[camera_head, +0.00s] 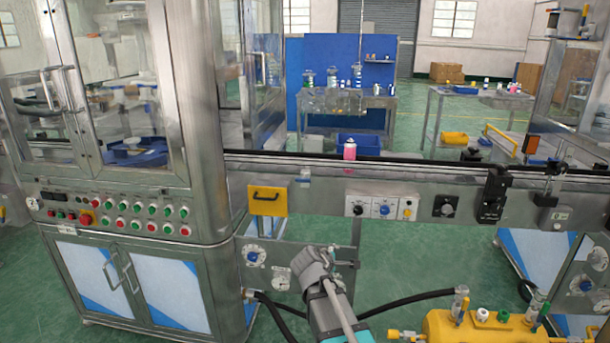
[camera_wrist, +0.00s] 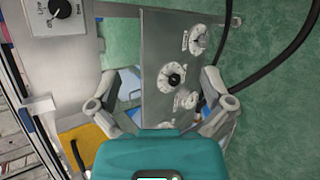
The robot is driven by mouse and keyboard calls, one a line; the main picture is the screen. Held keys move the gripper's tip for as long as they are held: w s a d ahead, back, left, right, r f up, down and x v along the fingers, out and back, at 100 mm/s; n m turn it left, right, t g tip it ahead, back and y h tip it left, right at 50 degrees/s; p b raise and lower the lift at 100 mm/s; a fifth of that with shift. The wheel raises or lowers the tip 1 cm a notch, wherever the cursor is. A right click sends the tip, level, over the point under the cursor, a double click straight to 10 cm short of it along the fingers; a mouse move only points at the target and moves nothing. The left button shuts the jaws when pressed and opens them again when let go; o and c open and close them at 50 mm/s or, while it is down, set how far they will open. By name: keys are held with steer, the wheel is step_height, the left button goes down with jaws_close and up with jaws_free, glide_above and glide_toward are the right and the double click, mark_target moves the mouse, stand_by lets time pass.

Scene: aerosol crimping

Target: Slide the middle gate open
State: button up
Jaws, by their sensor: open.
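A yellow plate (camera_head: 268,199) with a black bar handle sits on the steel front of the line, below the conveyor and right of the cabinet. It also shows at the lower left of the wrist view (camera_wrist: 92,148), partly cut off by my gripper's body. I cannot tell whether this plate is the middle gate. My gripper (camera_head: 318,268) is below and right of the plate, apart from it. In the wrist view my gripper (camera_wrist: 160,100) has its fingers wide apart, with a steel gauge panel (camera_wrist: 150,45) behind the gap. Nothing is held.
A pink can (camera_head: 349,151) stands on the conveyor (camera_head: 440,162). Knob boxes (camera_head: 382,209) line the rail. Black hoses (camera_head: 405,302) and a yellow tank (camera_head: 480,328) are at lower right. Glass doors (camera_head: 125,90) front the cabinet. Green floor is open below the rail.

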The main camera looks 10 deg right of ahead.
steer(key=w+a+r+n+t+p, duration=0.2)
steer(key=w+a+r+n+t, duration=0.25)
steer(key=w+r+n, duration=0.4)
steer(key=n+t+y+p, duration=0.2)
steer(key=n+t, duration=0.3)
steer(key=n, duration=0.6)
glide_toward(303, 181)
steer(key=v, duration=0.3)
steer(key=shift+s+a+r+m+g, duration=0.1)
steer(key=shift+a+r+m+g, duration=0.05)
steer(key=shift+r+m+g, duration=0.15)
steer(key=x, duration=1.4)
steer(key=c, duration=1.1)
steer(key=shift+v, duration=3.4)
steer(key=shift+c, duration=0.2)
steer(key=shift+s, duration=0.1)
